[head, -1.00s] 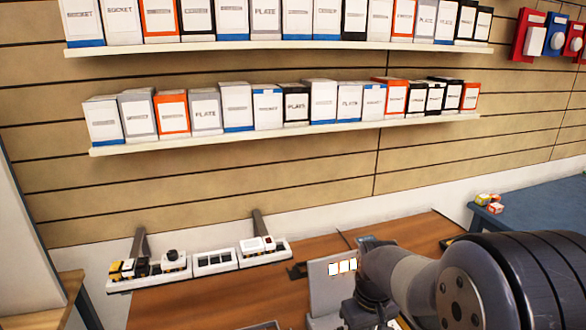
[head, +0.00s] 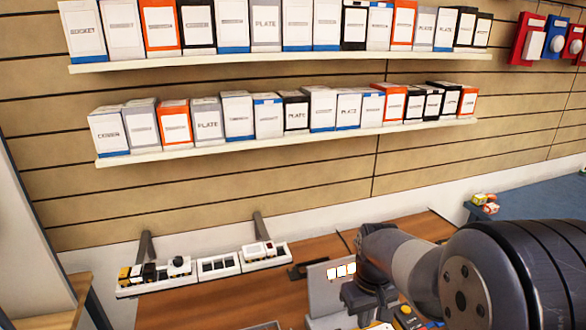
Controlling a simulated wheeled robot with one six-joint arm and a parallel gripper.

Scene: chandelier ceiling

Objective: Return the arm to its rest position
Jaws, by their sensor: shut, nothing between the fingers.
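My arm (head: 415,265) reaches in from the right edge of the head view. Its grey link runs left to a dark joint, then bends down over the wooden workbench (head: 215,305). The wrist end (head: 362,297) is low in the picture, in front of a grey panel with small white tiles. The gripper's fingers cannot be made out; they are hidden or below the frame. No held object shows.
A white multi-slot tray (head: 205,272) with small switch-like parts stands at the bench's back left. Two wall shelves (head: 290,143) carry rows of labelled boxes. A blue table (head: 545,205) with small orange-white boxes (head: 483,202) is at right.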

